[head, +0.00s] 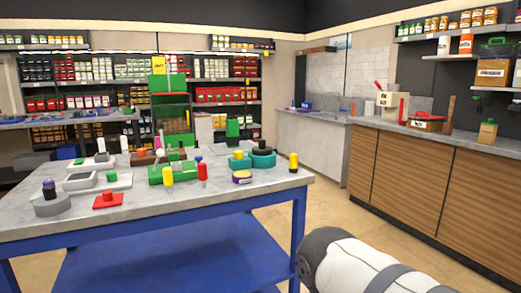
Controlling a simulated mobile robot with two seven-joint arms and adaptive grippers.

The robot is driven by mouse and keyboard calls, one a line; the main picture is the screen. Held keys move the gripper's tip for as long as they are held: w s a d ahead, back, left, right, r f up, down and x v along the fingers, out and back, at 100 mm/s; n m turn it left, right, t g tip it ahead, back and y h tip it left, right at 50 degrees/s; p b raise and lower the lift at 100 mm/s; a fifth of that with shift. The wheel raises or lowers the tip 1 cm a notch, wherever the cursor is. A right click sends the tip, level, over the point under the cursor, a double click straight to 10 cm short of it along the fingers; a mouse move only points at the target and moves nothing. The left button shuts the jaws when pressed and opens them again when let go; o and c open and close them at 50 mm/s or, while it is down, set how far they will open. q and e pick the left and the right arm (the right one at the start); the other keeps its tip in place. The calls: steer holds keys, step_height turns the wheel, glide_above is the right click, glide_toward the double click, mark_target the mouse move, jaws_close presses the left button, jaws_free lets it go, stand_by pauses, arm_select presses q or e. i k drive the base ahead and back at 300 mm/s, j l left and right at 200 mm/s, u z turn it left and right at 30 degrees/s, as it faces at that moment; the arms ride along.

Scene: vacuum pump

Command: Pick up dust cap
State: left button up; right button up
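Many small parts lie on the grey-topped workbench (225,198) with the blue frame, in the left half of the head view. I cannot tell for sure which one is the dust cap. Near the front edge are a flat red piece with a raised knob (107,200) and a grey round part with a dark top (50,202). A small purple and yellow round piece (242,177) lies toward the right. A yellow-topped upright piece (167,175) and a red upright piece (202,171) stand near the middle. Neither gripper is in view.
One of my white arm links fills the lower right. Teal round parts (263,158) and a green block (160,172) also crowd the bench. A wooden-front counter (420,180) runs along the right wall. Stocked shelves (85,70) stand behind. Open floor (335,205) separates bench and counter.

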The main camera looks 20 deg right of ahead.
mark_target(262, 150)
steer(key=i+l, duration=0.1)
steer(key=l, duration=0.3)
steer(key=i+l, duration=0.1)
steer(key=l, duration=0.7)
steer(key=i+l, duration=0.15)
steer(key=l, duration=0.3)
